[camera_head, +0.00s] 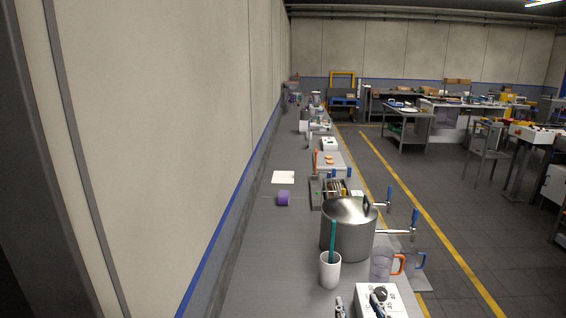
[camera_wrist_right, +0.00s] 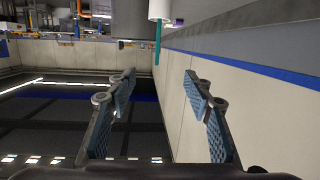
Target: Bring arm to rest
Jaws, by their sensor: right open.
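My right gripper (camera_head: 358,306) shows at the bottom edge of the head view, with only its fingertips visible beside and in front of a white box with a black knob (camera_head: 381,294). In the right wrist view the same gripper (camera_wrist_right: 160,82) is open, its two blue-padded fingers wide apart with nothing between them. The rest of the right arm is out of the head view. My left gripper and arm are not in view.
A white cup (camera_head: 330,272) with a teal stick stands close ahead of the right gripper.

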